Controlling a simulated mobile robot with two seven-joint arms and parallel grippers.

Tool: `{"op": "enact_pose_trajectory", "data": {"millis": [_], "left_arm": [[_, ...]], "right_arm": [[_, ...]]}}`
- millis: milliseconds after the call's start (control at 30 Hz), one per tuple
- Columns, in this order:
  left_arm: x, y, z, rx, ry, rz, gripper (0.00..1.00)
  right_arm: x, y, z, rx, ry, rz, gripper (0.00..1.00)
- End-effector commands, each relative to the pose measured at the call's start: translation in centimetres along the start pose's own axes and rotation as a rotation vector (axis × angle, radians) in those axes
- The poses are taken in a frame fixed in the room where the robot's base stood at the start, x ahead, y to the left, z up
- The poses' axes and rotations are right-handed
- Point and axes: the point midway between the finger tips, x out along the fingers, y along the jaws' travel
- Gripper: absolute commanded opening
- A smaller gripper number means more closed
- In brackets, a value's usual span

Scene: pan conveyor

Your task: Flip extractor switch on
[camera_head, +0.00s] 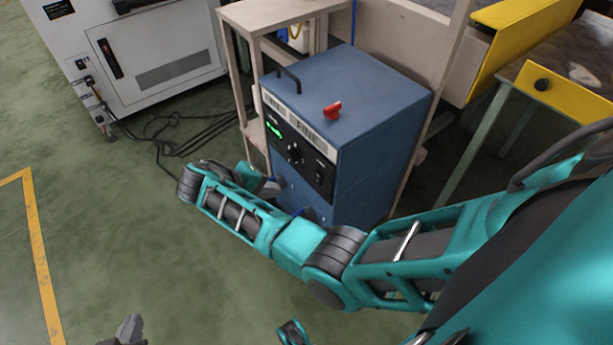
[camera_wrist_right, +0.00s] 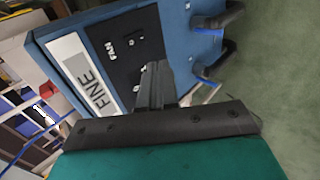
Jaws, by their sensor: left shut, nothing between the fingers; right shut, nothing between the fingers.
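The blue extractor box (camera_head: 365,100) stands on the floor with a black control panel (camera_head: 295,150) on its front. The panel has a green lit display (camera_head: 274,130) and a round knob (camera_head: 294,153). In the right wrist view the panel (camera_wrist_right: 118,30) shows a "FAN" label and small controls; which is the switch and its position I cannot tell. My right gripper (camera_head: 270,187) is shut and empty in front of the box. Its fingers (camera_wrist_right: 155,80) hide part of the panel; contact is unclear. My left gripper (camera_head: 128,328) is shut and empty at the lower left, far from the box.
A white cabinet (camera_head: 160,50) and loose cables (camera_head: 175,140) lie to the left. The green floor at left is clear.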

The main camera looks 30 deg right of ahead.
Motion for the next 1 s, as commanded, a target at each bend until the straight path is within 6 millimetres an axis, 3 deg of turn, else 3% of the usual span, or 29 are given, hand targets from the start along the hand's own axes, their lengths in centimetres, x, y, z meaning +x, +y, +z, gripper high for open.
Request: {"op": "enact_pose_trajectory", "data": {"millis": [567,767,1000], "left_arm": [[0.0,-0.1,1.1,-0.011,-0.017,-0.005,0.0],[0.6,-0.1,2.1,-0.005,-0.026,-0.002,0.0],[1.3,0.2,2.7,-0.007,-0.027,0.011,0.0]], "right_arm": [[0.0,0.0,0.0,0.0,-0.014,0.019,0.0],[3.0,-0.1,0.1,0.0,-0.017,0.021,0.0],[8.3,-0.1,0.2,0.0,-0.016,0.02,0.0]]}}
